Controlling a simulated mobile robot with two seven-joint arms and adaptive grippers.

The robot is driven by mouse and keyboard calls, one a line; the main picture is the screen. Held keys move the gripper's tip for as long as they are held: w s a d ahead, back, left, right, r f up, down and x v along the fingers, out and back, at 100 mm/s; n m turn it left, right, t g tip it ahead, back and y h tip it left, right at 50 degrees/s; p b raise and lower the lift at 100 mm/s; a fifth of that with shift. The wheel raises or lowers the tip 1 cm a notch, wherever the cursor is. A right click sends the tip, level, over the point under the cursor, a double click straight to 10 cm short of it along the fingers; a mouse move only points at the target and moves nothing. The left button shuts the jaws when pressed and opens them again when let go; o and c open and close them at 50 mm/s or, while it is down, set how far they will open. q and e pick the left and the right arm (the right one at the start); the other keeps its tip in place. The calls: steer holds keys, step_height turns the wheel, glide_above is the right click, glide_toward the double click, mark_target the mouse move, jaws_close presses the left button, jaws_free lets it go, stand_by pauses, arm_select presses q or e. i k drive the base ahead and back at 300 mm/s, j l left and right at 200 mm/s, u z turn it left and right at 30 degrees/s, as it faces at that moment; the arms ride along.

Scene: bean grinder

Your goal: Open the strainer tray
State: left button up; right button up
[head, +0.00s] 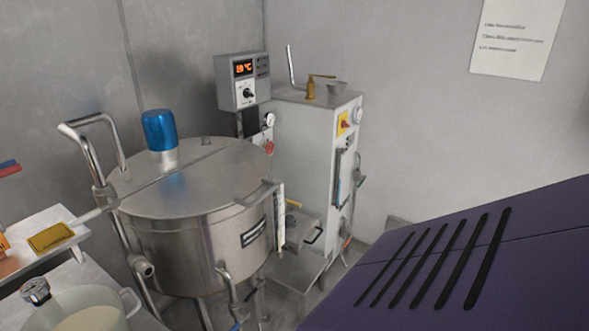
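No part is plainly marked as the strainer tray. A small metal drawer-like box with a handle (314,237) sits low at the front of the pale cabinet (305,140), partly hidden behind the steel vat (192,235). I cannot tell whether this box is the strainer tray, or whether it is open or shut. The vat stands left of the middle with its round lid (185,188) down. Neither of my grippers shows in the head view.
A blue-capped motor (159,131) stands on the lid. A control box (242,80) is behind the vat. A pot (85,308) is at the lower left. A purple slotted surface (530,225) fills the lower right; I cannot tell what it belongs to.

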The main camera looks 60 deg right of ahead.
mark_target(297, 234)
steer(key=z, duration=1.9)
steer(key=i+l+u, duration=0.1)
steer(key=i+l, duration=0.2)
steer(key=i+l+u, duration=0.1)
steer(key=i+l, duration=0.15)
steer(key=i+l+u, duration=0.1)
steer(key=i+l, duration=0.15)
steer(key=l, duration=0.15)
steer(key=i+l+u, duration=0.1)
steer(key=i+l, duration=0.15)
steer(key=i+l+u, duration=0.15)
steer(key=l, duration=0.35)
steer(key=i+l+u, duration=0.1)
steer(key=i+l, duration=0.2)
steer(key=i+l+u, duration=0.1)
steer(key=l, duration=0.45)
steer(key=i+l+u, duration=0.1)
steer(key=i+l, duration=0.2)
steer(key=l, duration=0.15)
